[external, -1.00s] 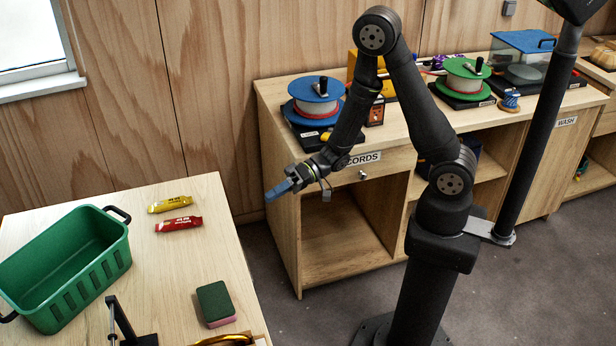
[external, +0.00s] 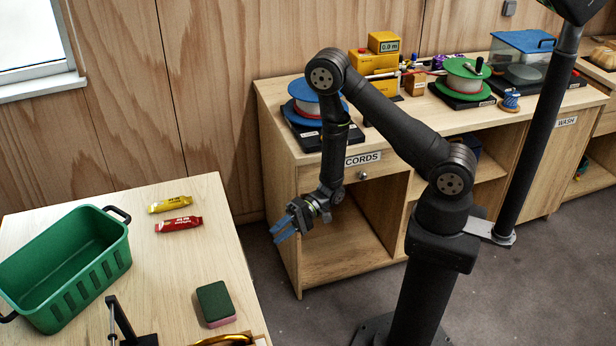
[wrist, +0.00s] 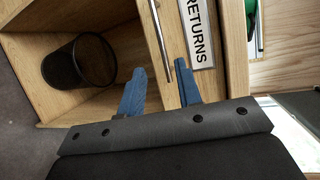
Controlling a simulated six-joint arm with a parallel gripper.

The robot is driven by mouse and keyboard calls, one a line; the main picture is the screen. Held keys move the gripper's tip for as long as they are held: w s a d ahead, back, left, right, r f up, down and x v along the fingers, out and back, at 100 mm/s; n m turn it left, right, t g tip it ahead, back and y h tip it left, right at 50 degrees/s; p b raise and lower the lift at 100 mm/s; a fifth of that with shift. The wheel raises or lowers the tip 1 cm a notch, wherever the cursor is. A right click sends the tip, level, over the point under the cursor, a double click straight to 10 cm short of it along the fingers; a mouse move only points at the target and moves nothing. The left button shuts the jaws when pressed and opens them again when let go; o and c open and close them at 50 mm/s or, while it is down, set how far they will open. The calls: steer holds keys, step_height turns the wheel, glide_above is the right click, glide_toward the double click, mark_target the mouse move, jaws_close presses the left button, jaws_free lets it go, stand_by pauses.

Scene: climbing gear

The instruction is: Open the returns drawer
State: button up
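The returns drawer shows in the wrist view by its RETURNS label (wrist: 199,32) on a pale wood front; whether it stands flush cannot be told. A thin metal bar handle (wrist: 159,38) runs beside the label. My gripper (wrist: 160,88) is open, with one blue finger on each side of the handle's line. The handle's lower end reaches in between the fingertips; contact is not clear. In the external view my gripper (external: 284,230) hangs low before the wooden cabinet, its blue fingers apart and empty. The RETURNS label does not show in the external view.
A dark mesh bin (wrist: 80,62) stands in an open compartment beside the drawer. A CORDS label (external: 362,159) marks another drawer. A table (external: 205,250) with a green crate (external: 75,285), bars and a sponge stands at the left. Grey floor is clear between.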

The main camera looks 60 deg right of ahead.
steer(key=x, duration=1.3)
jaws_close()
